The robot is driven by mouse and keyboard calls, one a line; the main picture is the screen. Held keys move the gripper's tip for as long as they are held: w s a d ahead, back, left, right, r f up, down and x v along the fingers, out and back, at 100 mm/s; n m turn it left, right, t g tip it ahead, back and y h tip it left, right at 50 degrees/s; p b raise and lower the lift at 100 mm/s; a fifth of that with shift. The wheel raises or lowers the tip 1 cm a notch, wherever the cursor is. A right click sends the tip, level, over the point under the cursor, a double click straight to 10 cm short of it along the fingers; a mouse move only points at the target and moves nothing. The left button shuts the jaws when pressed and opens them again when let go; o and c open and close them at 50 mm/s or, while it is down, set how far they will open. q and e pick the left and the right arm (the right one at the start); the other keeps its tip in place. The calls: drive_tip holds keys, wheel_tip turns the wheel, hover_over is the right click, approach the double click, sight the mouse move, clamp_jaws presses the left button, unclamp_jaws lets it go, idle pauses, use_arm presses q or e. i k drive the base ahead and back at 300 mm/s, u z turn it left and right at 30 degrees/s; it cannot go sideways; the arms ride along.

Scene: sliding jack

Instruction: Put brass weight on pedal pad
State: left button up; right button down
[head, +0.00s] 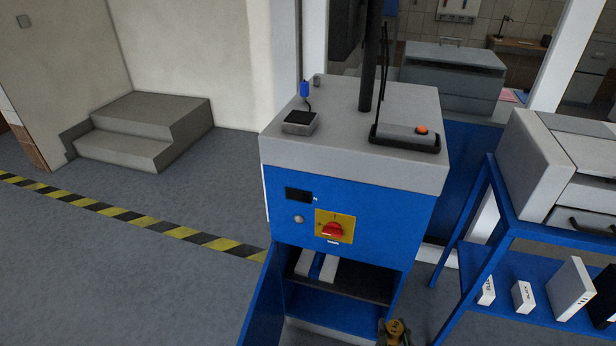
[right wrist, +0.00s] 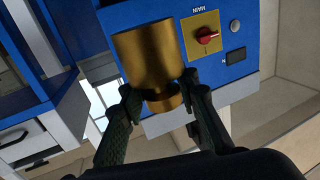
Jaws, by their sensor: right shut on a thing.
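The brass weight (right wrist: 147,55) is a gold cylinder with a narrower neck, large in the right wrist view. My right gripper (right wrist: 163,101) is shut on its neck, one dark finger on each side. In the head view the gripper and the brass weight (head: 396,328) show small at the bottom edge, in front of the blue cabinet and below its top. My left gripper is not in view.
The blue cabinet (head: 355,218) has a red switch (head: 332,230) and an open lower bay. A dark post (head: 370,60) rises from its top. A grey unit with an orange button (head: 421,131) stands on the right. A blue shelf rack (head: 520,258) stands further right.

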sight(300, 117)
drive_tip(key=z, duration=0.25)
drive_tip(key=k, duration=0.2)
drive_tip(key=u, duration=1.1)
drive_tip(key=i, duration=0.75)
drive_tip(key=u, duration=0.3)
